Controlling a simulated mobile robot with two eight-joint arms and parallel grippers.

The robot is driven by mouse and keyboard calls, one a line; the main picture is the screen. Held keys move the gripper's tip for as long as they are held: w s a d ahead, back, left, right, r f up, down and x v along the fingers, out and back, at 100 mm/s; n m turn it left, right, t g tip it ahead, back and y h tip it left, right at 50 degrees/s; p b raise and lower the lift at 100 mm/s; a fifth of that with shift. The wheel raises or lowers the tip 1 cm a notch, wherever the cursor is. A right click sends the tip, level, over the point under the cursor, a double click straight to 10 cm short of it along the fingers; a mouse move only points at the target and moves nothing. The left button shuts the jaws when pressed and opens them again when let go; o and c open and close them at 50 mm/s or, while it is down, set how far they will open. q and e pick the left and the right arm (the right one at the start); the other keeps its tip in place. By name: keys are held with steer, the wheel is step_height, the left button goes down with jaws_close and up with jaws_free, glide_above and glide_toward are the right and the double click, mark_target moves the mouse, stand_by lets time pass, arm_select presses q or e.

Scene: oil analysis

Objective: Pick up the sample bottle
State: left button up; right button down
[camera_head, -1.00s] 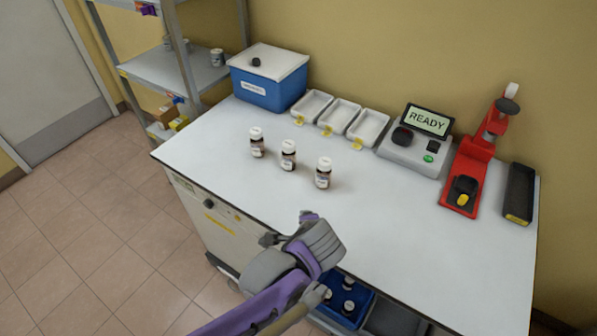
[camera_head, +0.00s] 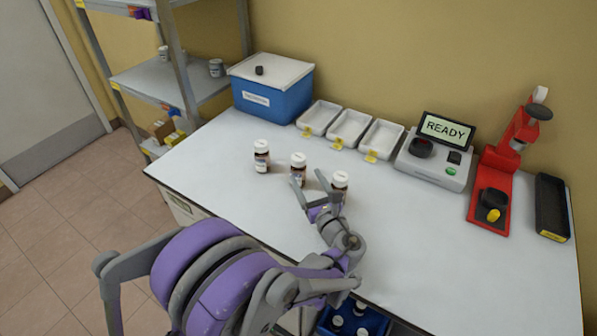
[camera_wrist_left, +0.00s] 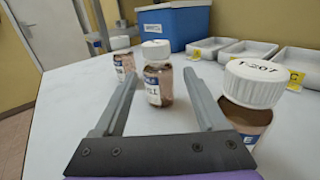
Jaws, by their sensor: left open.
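Three brown sample bottles with white caps and labels stand upright in a row on the bench: the left bottle (camera_head: 262,157), the middle bottle (camera_head: 298,166) and the right bottle (camera_head: 340,182). My left gripper (camera_head: 311,184) is open and empty, low in front of the middle bottle. In the left wrist view the middle bottle (camera_wrist_left: 157,80) appears in line between the two fingers, at or just past their tips. The right bottle (camera_wrist_left: 249,110) is close outside the right finger; its cap carries writing. The left bottle (camera_wrist_left: 122,66) stands farther back to the left. My right gripper is out of view.
Behind the bottles are a blue box with a white lid (camera_head: 270,94) and three white trays (camera_head: 349,129) with yellow tags. To the right stand a device reading READY (camera_head: 436,158), a red stand (camera_head: 492,190) and a black tray (camera_head: 552,208). The right front bench is clear.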

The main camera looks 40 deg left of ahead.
mark_target(302, 171)
arm_select(q)
steer(key=x, duration=0.5)
steer(key=shift+a, duration=0.45)
jaws_close()
